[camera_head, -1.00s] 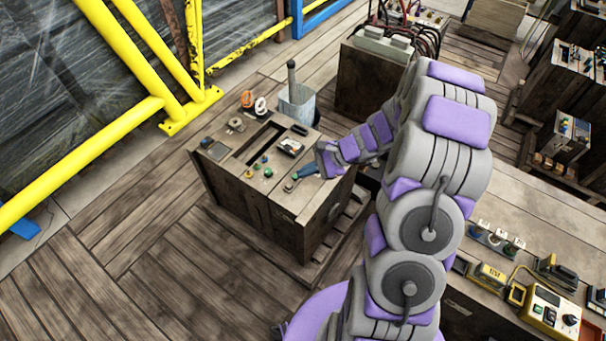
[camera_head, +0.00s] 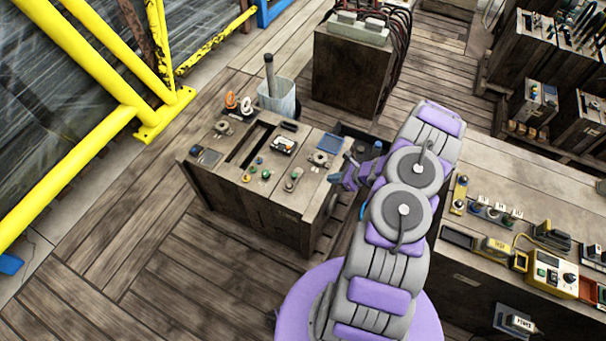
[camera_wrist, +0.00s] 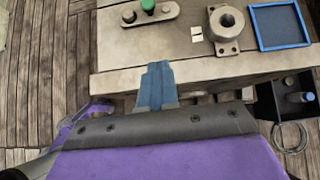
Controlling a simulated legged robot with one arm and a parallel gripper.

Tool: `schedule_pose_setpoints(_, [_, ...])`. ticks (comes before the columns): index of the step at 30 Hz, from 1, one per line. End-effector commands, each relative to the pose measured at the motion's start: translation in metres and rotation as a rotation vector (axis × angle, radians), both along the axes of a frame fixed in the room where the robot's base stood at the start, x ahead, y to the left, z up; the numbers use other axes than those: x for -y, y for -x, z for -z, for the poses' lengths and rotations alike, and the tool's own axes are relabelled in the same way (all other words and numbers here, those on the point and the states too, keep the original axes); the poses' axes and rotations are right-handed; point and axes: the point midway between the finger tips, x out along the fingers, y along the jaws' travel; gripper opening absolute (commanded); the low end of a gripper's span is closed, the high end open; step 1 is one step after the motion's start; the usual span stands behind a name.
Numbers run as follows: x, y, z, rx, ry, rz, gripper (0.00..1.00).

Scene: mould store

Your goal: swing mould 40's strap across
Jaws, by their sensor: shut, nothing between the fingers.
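A wooden mould block (camera_head: 262,212) stands left of my arm in the head view, with a pale top carrying fittings. A label on its front is too small to read. In the head view my gripper (camera_head: 335,180) is just off the block's right side.
A grey round-holed fitting (camera_wrist: 228,22) and a blue-rimmed square tray (camera_wrist: 278,25) sit right of the strap. A dark open box (camera_wrist: 288,108) is beside the block. A bucket (camera_head: 278,97) stands at the block's back. A bench with instruments (camera_head: 520,215) is at right. Floor in front is clear.

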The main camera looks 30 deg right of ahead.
Motion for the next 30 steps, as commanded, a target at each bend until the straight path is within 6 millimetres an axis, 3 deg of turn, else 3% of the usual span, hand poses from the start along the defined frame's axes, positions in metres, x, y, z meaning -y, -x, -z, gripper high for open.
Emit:
schedule_pose_setpoints(17, [-0.003,-0.005,0.011,-0.007,0.001,0.012,0.0])
schedule_pose_setpoints(30, [-0.039,-0.051,0.069,-0.008,0.0,0.009,0.0])
